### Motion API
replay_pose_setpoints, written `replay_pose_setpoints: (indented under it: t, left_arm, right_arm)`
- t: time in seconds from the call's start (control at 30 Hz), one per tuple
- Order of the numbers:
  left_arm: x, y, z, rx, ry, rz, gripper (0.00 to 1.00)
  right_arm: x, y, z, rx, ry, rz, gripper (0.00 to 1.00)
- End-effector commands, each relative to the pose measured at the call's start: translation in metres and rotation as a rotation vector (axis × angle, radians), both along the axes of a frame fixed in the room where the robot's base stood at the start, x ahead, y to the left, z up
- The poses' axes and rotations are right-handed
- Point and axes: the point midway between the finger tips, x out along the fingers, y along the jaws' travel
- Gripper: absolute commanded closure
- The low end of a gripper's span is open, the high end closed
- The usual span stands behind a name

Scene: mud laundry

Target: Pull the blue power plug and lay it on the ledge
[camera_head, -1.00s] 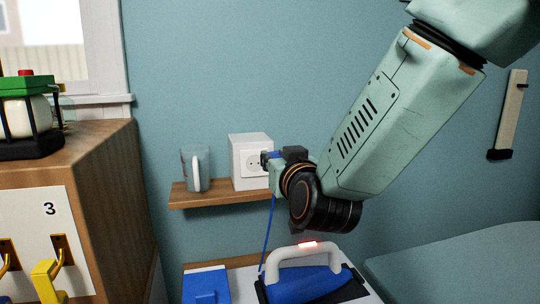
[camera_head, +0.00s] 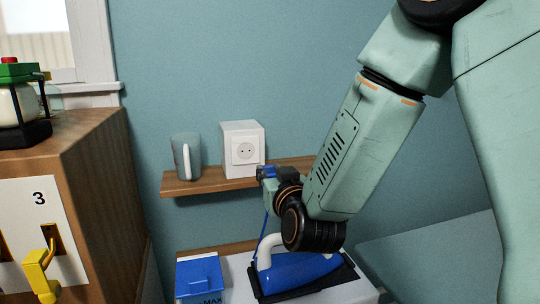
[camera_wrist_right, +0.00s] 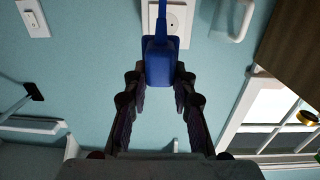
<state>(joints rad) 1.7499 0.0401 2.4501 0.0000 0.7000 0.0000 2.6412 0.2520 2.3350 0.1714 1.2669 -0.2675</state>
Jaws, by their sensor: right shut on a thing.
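The blue power plug (camera_head: 263,172) is out of the socket (camera_head: 245,150). My right gripper (camera_wrist_right: 160,88) is shut on it; in the right wrist view the plug (camera_wrist_right: 160,60) sits between the fingertips, with its blue cord. In the head view the plug is to the lower right of the socket, close to the front of the wooden ledge (camera_head: 205,185). I cannot tell whether it touches the ledge. The gripper is partly hidden behind its wrist. The white socket box stands on the ledge with its holes bare. My left gripper is not in view.
A mug (camera_head: 186,157) stands on the ledge left of the socket box. Below are a blue iron (camera_head: 298,268) with a white handle and a blue-lidded container (camera_head: 200,275).

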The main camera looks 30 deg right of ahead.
Motion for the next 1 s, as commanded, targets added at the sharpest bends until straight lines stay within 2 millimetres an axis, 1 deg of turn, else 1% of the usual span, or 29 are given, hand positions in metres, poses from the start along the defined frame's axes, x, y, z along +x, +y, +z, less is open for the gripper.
replay_pose_setpoints:
  t: [0.03,0.17,0.2,0.37,0.53,0.67,0.7,0.77,0.8,0.9,1.0]
  left_arm:
    - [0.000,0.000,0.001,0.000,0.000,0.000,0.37]
    - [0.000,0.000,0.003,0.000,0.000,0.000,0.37]
    - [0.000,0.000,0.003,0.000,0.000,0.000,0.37]
    - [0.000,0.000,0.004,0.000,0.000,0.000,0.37]
    - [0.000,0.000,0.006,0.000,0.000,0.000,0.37]
    - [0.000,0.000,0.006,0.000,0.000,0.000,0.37]
    - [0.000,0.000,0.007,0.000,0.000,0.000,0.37]
    - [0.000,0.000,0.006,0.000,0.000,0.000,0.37]
    - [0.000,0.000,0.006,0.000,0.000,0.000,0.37]
    - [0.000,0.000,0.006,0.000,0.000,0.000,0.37]
    - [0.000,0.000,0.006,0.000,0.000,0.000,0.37]
  right_arm:
    - [0.014,-0.009,-0.010,0.004,0.000,-0.006,1.00]
    - [0.049,-0.032,-0.028,0.001,-0.001,-0.009,1.00]
    - [0.059,-0.040,-0.032,0.002,-0.003,-0.010,1.00]
    - [0.094,-0.075,-0.045,0.000,-0.002,-0.012,1.00]
    - [0.125,-0.121,-0.051,-0.001,-0.003,-0.018,1.00]
    - [0.144,-0.156,-0.045,-0.002,-0.005,-0.018,1.00]
    - [0.149,-0.165,-0.040,-0.002,-0.006,-0.017,1.00]
    - [0.156,-0.176,-0.031,-0.003,-0.007,-0.014,1.00]
    - [0.161,-0.182,-0.023,-0.002,-0.007,-0.010,1.00]
    - [0.169,-0.189,-0.008,-0.003,-0.003,0.003,1.00]
    - [0.173,-0.190,-0.003,-0.001,0.000,0.017,1.00]
